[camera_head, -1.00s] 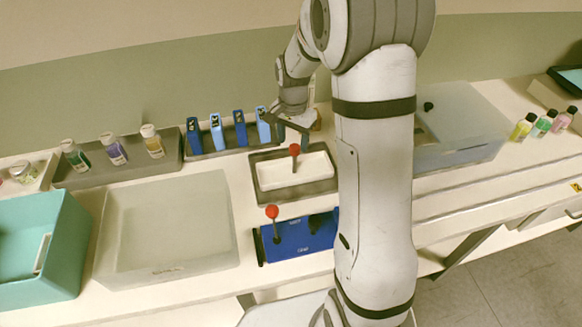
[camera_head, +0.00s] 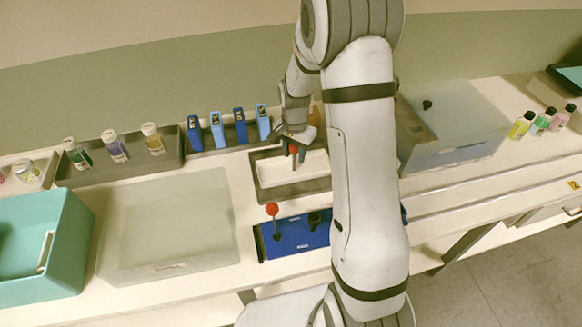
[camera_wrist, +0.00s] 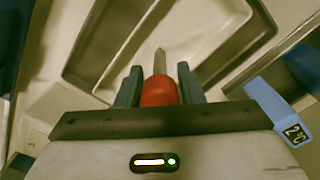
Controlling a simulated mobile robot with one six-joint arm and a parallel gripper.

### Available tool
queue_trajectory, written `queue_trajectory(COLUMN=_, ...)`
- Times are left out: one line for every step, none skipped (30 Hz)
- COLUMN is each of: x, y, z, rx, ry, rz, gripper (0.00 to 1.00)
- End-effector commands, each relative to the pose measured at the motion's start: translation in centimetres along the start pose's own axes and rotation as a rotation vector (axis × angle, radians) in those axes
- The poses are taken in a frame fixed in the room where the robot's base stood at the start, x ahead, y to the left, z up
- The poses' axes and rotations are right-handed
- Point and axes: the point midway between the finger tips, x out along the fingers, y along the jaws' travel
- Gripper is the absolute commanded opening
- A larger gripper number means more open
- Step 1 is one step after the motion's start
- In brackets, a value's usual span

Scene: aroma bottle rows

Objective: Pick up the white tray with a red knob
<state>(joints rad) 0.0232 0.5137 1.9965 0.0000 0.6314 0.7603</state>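The white tray (camera_head: 272,172) sits in a grey holder (camera_head: 318,186) on the bench, left of my arm in the head view. Its red knob (camera_wrist: 159,91) stands on a thin stem and lies between my gripper's two fingers in the wrist view. My gripper (camera_wrist: 158,86) is open, with a finger on either side of the knob; small gaps seem to show, and I see no clear grip. In the head view my gripper (camera_head: 293,147) is over the tray and partly covers the knob. The tray (camera_wrist: 125,35) also shows beyond the fingers in the wrist view.
Blue narrow boxes (camera_head: 217,130) stand in a rack behind. A translucent bin (camera_head: 170,225) and teal bin (camera_head: 65,270) are left; a lidded clear box (camera_head: 455,135) is right.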

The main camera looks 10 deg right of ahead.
Motion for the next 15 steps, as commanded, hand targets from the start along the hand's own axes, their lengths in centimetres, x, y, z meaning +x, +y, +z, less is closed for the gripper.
queue_trajectory(x=-0.01, y=0.01, z=-0.01, rx=0.000, ry=0.000, rz=0.000, gripper=0.30)
queue_trajectory(x=-0.02, y=0.01, z=-0.02, rx=0.000, ry=0.000, rz=0.000, gripper=0.27)
queue_trajectory(x=-0.02, y=0.01, z=-0.02, rx=0.000, ry=0.000, rz=0.000, gripper=0.24)
queue_trajectory(x=-0.02, y=0.01, z=-0.02, rx=0.000, ry=0.000, rz=0.000, gripper=0.22)
queue_trajectory(x=-0.02, y=0.02, z=-0.02, rx=0.000, ry=0.000, rz=0.000, gripper=0.19)
queue_trajectory(x=-0.02, y=0.02, z=-0.03, rx=0.001, ry=0.000, rz=0.000, gripper=0.16)
queue_trajectory(x=-0.02, y=0.02, z=-0.03, rx=0.001, ry=0.000, rz=0.000, gripper=0.14)
queue_trajectory(x=-0.02, y=0.02, z=-0.03, rx=0.001, ry=0.000, rz=0.000, gripper=0.11)
queue_trajectory(x=-0.02, y=0.02, z=-0.04, rx=0.001, ry=0.000, rz=0.000, gripper=0.08)
queue_trajectory(x=-0.02, y=0.03, z=-0.04, rx=0.001, ry=0.000, rz=0.000, gripper=0.05)
queue_trajectory(x=-0.02, y=0.03, z=-0.04, rx=0.001, ry=0.000, rz=0.000, gripper=0.03)
queue_trajectory(x=-0.02, y=0.03, z=-0.04, rx=0.001, ry=0.000, rz=0.000, gripper=0.00)
queue_trajectory(x=-0.02, y=0.03, z=-0.04, rx=0.001, ry=0.000, rz=0.000, gripper=0.00)
queue_trajectory(x=-0.03, y=0.03, z=-0.05, rx=0.001, ry=0.000, rz=0.000, gripper=0.00)
queue_trajectory(x=-0.03, y=0.04, z=-0.05, rx=0.001, ry=0.000, rz=0.000, gripper=0.00)
